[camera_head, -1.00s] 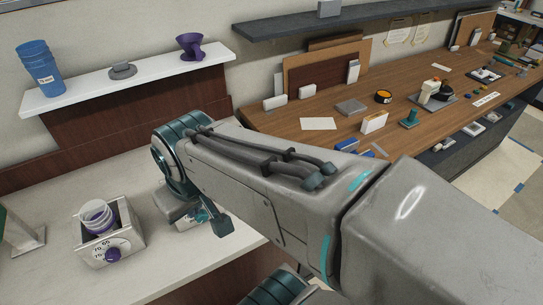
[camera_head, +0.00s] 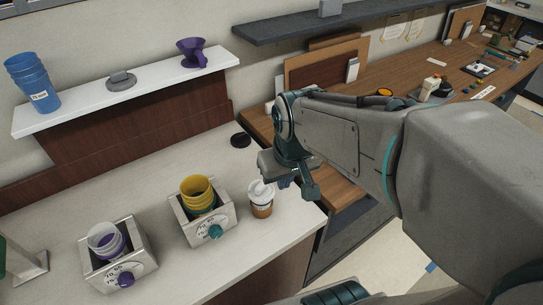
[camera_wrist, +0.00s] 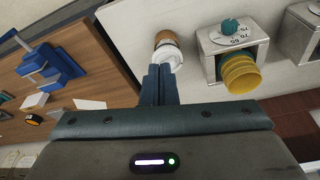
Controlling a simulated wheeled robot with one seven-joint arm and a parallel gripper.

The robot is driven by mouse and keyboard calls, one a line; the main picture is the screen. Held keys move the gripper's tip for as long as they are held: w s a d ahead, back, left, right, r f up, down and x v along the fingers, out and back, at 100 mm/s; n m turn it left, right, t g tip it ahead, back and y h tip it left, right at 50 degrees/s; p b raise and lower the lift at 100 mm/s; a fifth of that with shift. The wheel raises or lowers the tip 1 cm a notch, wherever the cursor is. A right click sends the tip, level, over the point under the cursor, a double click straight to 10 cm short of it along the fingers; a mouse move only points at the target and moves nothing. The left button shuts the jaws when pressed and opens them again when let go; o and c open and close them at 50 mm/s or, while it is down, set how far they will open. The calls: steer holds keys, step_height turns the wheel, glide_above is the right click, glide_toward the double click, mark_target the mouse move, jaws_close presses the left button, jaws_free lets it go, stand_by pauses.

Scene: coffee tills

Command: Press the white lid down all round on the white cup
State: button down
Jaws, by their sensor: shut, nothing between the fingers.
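The cup (camera_head: 261,210), white with a brown sleeve, stands near the front edge of the pale counter. The white lid (camera_head: 260,189) is on its top; whether its rim is seated all round is too small to tell. In the wrist view the lid (camera_wrist: 170,57) shows just past my fingertips, with the cup's brown sleeve (camera_wrist: 166,37) beyond it. My gripper (camera_wrist: 159,70) is shut and empty, its fingers together and overlapping the lid's near edge in the picture. I cannot tell whether they touch it. In the head view the fingers are mostly hidden.
Left of the cup stands a metal holder (camera_head: 216,236) with yellow cups (camera_head: 197,188). Further left is another holder (camera_head: 121,273) with pale and purple cups (camera_head: 106,241). A dark round disc (camera_head: 241,140) lies behind. A wooden counter (camera_head: 262,124) adjoins at right.

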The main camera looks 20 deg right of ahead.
steer(key=w+f+n+g+p, duration=0.1)
steer(key=w+f+g+p, duration=0.15)
steer(key=w, duration=0.35)
steer(key=n, duration=0.1)
glide_above(271, 196)
step_height(271, 196, down, 7)
steer(key=shift+p, duration=0.45)
steer(key=shift+f+b, duration=2)
steer(key=shift+f, duration=0.85)
steer(key=shift+f+b, duration=0.55)
steer(key=shift+f, duration=0.05)
steer(key=shift+r+p, duration=2.2)
steer(key=shift+r, duration=0.85)
